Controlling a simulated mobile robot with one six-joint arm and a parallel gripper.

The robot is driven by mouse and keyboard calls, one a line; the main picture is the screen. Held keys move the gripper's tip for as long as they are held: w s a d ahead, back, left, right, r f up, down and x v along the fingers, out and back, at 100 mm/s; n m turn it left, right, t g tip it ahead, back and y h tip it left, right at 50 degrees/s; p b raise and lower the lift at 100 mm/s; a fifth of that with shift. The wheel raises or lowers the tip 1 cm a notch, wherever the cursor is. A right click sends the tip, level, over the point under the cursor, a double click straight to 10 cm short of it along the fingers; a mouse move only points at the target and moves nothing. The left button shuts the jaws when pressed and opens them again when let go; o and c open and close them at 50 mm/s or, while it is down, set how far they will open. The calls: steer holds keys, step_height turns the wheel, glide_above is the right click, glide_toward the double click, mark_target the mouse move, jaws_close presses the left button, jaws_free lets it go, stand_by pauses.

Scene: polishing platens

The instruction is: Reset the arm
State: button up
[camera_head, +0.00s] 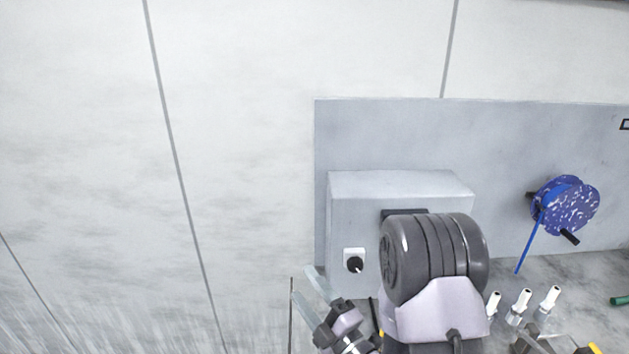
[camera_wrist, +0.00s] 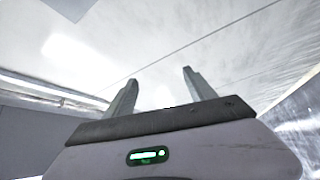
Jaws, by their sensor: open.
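My gripper (camera_wrist: 160,76) shows in the wrist view with its two grey fingers apart. Nothing is between them, and behind them is only a pale ceiling or wall surface with thin seams. In the head view my arm is at the lower middle, its dark rounded joint in front of a grey box (camera_head: 400,188). The arm hides part of the box and the surface below it.
The box carries a black knob (camera_head: 355,263) on a white plate. A blue reel (camera_head: 568,204) is mounted on the grey back panel (camera_head: 500,135). Three white nozzles (camera_head: 521,303) stand right of my arm. A green item (camera_head: 621,300) lies at the right edge.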

steer(key=s+a+r+n+g+y+b, duration=0.5)
steer(key=s+a+n+g+y, duration=0.6)
steer(key=n, duration=0.8)
steer(key=s+f+n+g+h+b, duration=0.2)
steer(key=s+n+g+h, duration=0.45)
steer(key=s+n, duration=0.4)
steer(key=s+d+f+n+h+b, duration=0.4)
steer(key=s+d+f+n+h, duration=0.35)
steer(key=d+n, duration=0.25)
steer(key=w+d+n+t+h+b, duration=0.1)
steer(key=w+d+n+t+h, duration=0.1)
steer(key=d, duration=0.3)
steer(key=w+d+n+t+h, duration=0.1)
steer(key=d+n+t+h, duration=0.3)
steer(key=d+n, duration=0.1)
steer(key=shift+w+d+r+b, duration=0.2)
steer(key=shift+w+d+b, duration=0.15)
steer(key=shift+d, duration=0.1)
